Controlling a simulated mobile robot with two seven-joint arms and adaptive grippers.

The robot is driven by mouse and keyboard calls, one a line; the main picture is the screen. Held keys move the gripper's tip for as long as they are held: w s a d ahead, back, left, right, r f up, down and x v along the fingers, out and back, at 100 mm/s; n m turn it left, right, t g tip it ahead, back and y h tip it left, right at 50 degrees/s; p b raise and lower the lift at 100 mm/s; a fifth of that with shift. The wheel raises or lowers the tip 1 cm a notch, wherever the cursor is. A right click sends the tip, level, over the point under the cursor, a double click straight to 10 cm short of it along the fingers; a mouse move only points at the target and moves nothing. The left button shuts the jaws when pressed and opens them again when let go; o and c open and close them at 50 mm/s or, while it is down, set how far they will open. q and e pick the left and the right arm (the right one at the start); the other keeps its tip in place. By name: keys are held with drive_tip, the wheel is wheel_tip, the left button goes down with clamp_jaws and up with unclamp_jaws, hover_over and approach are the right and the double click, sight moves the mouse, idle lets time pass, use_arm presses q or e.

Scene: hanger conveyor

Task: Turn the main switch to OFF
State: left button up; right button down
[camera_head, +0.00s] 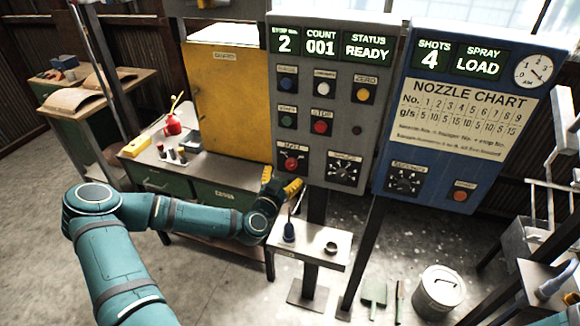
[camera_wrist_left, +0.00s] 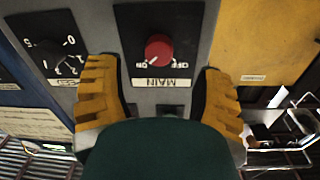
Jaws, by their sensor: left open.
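The main switch (camera_head: 291,163) is a red round knob on a black plate, low on the left of the grey control panel (camera_head: 345,100). The left wrist view shows its red knob (camera_wrist_left: 159,48) upside down, with the MAIN label and ON and OFF marks on the plate. The knob's pointer seems to be on the ON side, but it is small. My left gripper (camera_head: 282,185) has yellow fingers and is just below the switch. In the left wrist view the open fingers (camera_wrist_left: 158,75) stand either side of the switch plate, with nothing between them held. My right gripper does not show.
A black selector dial (camera_head: 344,171) sits right of the switch, near one finger. A yellow guard door (camera_head: 228,100) is to the left. A small stand (camera_head: 310,246) with a screwdriver and a ring is below. A blue panel (camera_head: 450,150) is at right.

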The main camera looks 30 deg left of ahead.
sight(290, 167)
use_arm(q)
drive_tip(key=shift+w+a, duration=0.25)
drive_tip(key=shift+w, duration=1)
drive_tip(key=shift+w+a, duration=0.2)
drive_tip(key=shift+w, duration=1.05)
clamp_jaws()
